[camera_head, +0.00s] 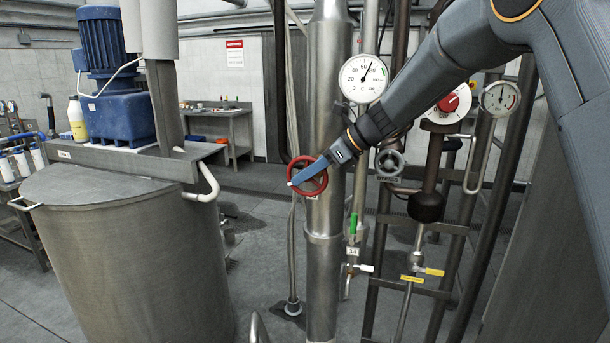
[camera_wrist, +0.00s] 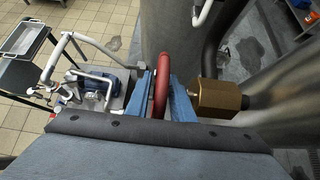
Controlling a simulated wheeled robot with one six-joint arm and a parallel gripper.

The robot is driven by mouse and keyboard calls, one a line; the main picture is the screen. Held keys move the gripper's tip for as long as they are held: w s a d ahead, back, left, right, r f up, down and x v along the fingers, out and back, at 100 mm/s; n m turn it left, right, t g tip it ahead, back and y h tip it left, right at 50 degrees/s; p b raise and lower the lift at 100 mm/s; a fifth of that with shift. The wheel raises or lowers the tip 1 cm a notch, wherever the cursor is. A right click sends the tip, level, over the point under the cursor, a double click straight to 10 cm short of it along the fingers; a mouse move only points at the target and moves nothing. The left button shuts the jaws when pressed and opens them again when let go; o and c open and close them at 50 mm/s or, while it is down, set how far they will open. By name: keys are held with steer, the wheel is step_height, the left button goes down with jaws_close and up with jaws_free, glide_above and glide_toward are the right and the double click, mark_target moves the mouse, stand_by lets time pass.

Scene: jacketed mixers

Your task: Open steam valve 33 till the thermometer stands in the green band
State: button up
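A red handwheel (camera_head: 320,184) sits on the tall steel pipe in the middle of the head view; I cannot read a number on it. My gripper (camera_head: 293,183) reaches it from the right. In the wrist view the wheel's rim (camera_wrist: 162,80) stands edge-on between my two blue fingers (camera_wrist: 161,103), which lie close against both sides. A brass fitting (camera_wrist: 218,97) is right of the rim. A white dial thermometer (camera_head: 364,79) marked C hangs above; its needle points up and slightly right, around 60 to 80.
A large steel vessel (camera_head: 130,255) with a blue motor (camera_head: 104,40) stands left. Open floor lies between vessel and pipe.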

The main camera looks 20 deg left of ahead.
steer(key=shift+o, duration=1.1)
steer(key=b+v, duration=0.3)
steer(key=v, duration=0.5)
